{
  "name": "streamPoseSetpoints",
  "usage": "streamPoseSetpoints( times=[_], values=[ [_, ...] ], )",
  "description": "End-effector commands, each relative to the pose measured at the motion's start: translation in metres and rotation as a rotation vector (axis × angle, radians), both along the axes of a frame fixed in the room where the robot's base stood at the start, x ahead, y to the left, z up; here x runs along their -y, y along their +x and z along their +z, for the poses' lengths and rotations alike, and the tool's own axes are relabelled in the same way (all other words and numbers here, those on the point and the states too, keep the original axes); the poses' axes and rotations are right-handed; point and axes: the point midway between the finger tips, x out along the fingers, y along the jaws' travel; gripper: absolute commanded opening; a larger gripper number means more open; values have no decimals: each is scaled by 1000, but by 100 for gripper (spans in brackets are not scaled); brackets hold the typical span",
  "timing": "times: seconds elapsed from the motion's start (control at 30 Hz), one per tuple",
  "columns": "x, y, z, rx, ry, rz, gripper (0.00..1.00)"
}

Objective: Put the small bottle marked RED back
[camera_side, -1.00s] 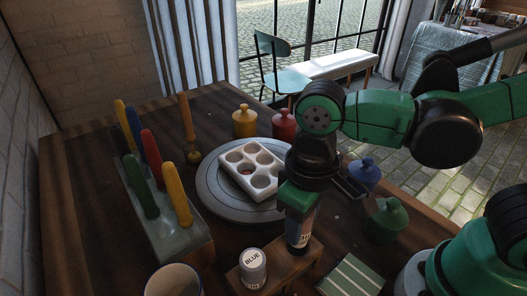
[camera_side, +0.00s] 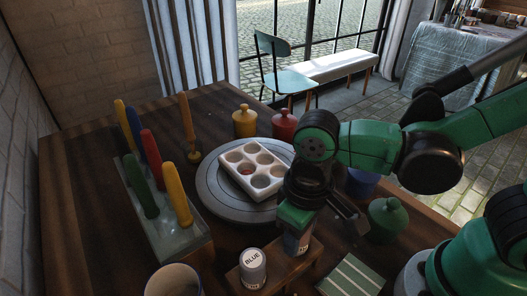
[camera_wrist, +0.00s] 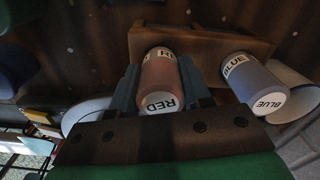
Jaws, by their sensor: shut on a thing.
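The small bottle marked RED (camera_wrist: 160,76) is between the jaws of my gripper (camera_wrist: 165,92) in the wrist view, with its RED-labelled lid toward the camera. In the side view my gripper (camera_side: 296,222) points down over the right part of the wooden stand (camera_side: 307,264). The lower part of the bottle (camera_side: 296,243) shows below the jaws, upright at the stand. I cannot tell whether its base rests fully in the stand. The stand also shows in the wrist view (camera_wrist: 200,44).
A bottle marked BLUE (camera_side: 252,268) stands in the left part of the stand, close beside my gripper. A cup (camera_side: 174,281) is left of it, a striped tile (camera_side: 352,276) right. A white palette (camera_side: 233,173) lies on a round turntable (camera_side: 213,195) behind. A green jar (camera_side: 388,218) stands right.

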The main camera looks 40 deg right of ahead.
Motion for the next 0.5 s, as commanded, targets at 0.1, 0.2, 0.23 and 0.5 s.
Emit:
streamPoseSetpoints(
  times=[0.1,0.2,0.23,0.5],
  values=[
    [0,0,-1,0,0,0,19],
    [0,0,-1,0,0,0,19],
    [0,0,-1,0,0,0,19],
    [0,0,0,0,0,0,79]
  ],
)
